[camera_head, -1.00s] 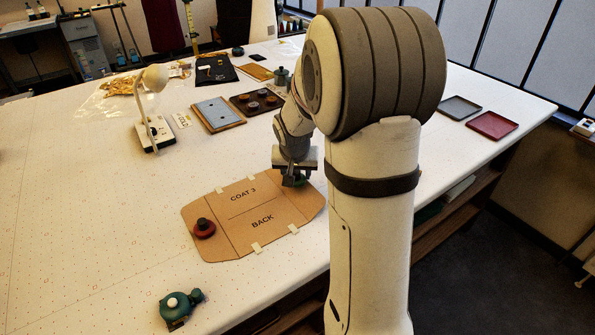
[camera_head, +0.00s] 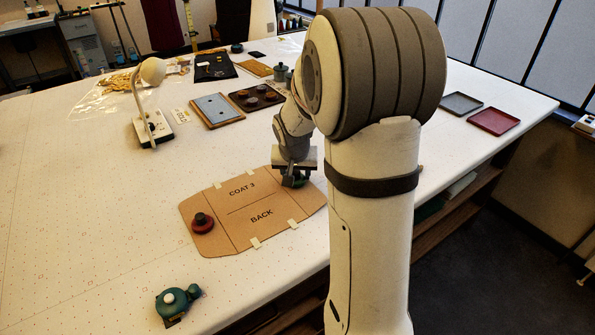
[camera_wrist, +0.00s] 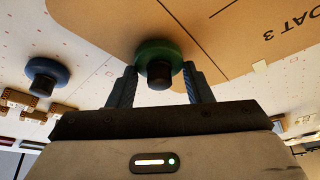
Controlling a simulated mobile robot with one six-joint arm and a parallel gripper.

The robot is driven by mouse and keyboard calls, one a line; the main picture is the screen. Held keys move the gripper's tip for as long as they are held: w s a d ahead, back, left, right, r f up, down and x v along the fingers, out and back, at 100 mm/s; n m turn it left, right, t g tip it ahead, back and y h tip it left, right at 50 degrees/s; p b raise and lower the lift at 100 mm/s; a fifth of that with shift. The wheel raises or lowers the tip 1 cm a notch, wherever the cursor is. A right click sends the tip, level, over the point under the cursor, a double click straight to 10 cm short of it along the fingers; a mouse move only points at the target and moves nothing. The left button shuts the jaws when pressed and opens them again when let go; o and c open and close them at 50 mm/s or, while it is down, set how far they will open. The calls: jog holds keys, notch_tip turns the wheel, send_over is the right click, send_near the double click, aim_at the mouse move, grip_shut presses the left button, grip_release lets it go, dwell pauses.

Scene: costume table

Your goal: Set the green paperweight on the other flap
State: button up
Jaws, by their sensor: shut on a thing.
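A tan cardboard pattern (camera_head: 238,208) marked COAT 3 and BACK lies on the white table, with a flap at each end. A red paperweight (camera_head: 202,223) with a dark knob sits on its left flap. My gripper (camera_head: 294,181) is over the right flap, its fingers shut on the green paperweight (camera_head: 301,183). In the wrist view the green paperweight (camera_wrist: 152,50) shows its round base and dark knob between the fingertips (camera_wrist: 160,80), against the cardboard edge. I cannot tell whether its base touches the flap. My arm partly hides this flap.
A blue paperweight (camera_wrist: 46,76) stands on the table in the wrist view. A teal tape dispenser-like item (camera_head: 175,302) is at the front left. A lamp (camera_head: 152,110), a blue-grey board (camera_head: 217,111) and a dark tray (camera_head: 256,98) stand farther back. The table's left side is clear.

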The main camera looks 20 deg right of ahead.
jog(key=shift+f, duration=0.3)
jog(key=o, duration=1.2)
jog(key=shift+o, duration=0.2)
jog(key=v, duration=0.8)
jog(key=s+a+n+y, duration=0.1)
jog(key=s+a, duration=0.3)
jog(key=s, duration=0.7)
jog(key=s+a+r+n+g+y, duration=0.1)
jog(key=s+a+n, duration=0.3)
jog(key=s, duration=0.7)
jog(key=shift+a+b, duration=0.35)
jog(key=shift+a, duration=0.2)
